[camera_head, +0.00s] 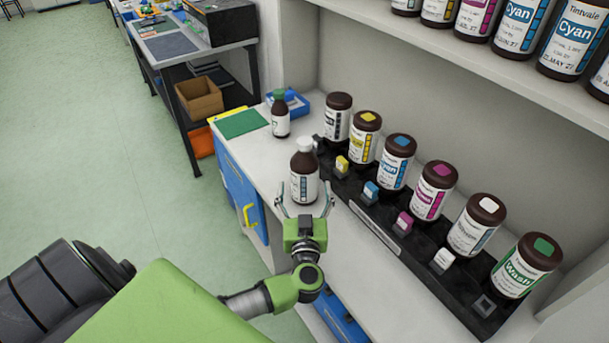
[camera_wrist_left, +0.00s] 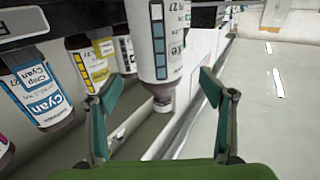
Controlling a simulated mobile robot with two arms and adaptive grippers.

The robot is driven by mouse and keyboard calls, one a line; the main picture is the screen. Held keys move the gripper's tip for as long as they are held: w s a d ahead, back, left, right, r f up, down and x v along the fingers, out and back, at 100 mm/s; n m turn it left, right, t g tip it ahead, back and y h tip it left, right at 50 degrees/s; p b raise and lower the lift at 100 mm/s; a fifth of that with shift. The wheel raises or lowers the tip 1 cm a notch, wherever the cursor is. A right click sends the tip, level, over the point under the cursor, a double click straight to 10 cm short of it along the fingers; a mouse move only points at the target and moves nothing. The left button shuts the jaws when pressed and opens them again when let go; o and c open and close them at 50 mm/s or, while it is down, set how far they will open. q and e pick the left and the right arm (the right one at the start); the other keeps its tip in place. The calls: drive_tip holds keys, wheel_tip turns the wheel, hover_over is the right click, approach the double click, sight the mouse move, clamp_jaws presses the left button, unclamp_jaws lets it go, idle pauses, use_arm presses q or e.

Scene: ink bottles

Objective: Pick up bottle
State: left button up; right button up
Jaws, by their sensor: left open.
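A dark brown bottle with a white cap and a white label (camera_head: 304,175) stands upright on the white bench in the head view. It also shows, upside down, in the left wrist view (camera_wrist_left: 158,45). My left gripper (camera_head: 305,203) is open, with its fingers spread to the left and right of this bottle's lower part. In the left wrist view the two fingertips (camera_wrist_left: 161,82) stand apart, with the bottle between or just beyond them. I see no closed grip on it; exact depth is hard to tell. My right gripper is not in view.
A small green-capped bottle (camera_head: 280,115) stands behind on the bench. A black rack (camera_head: 375,215) with several large labelled ink bottles, such as the cyan one (camera_head: 396,162), runs along the right side. A shelf (camera_head: 460,55) with more bottles hangs above. A green mat (camera_head: 243,123) lies further back.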

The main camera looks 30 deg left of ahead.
sight(304, 179)
use_arm(q)
drive_tip(key=x, duration=0.2)
drive_tip(key=shift+w+a, duration=0.2)
drive_tip(key=shift+w, duration=0.1)
drive_tip(key=shift+w+a+r, duration=0.15)
drive_tip(key=shift+w+a, duration=0.05)
drive_tip(key=shift+w, duration=0.1)
drive_tip(key=x, duration=0.3)
drive_tip(key=shift+w+a+p, duration=0.1)
drive_tip(key=shift+w+p, duration=0.2)
drive_tip(key=shift+p, duration=0.05)
drive_tip(key=shift+w+a, duration=0.25)
drive_tip(key=shift+w, duration=0.1)
drive_tip(key=shift+s, duration=0.1)
drive_tip(key=c, duration=1.6)
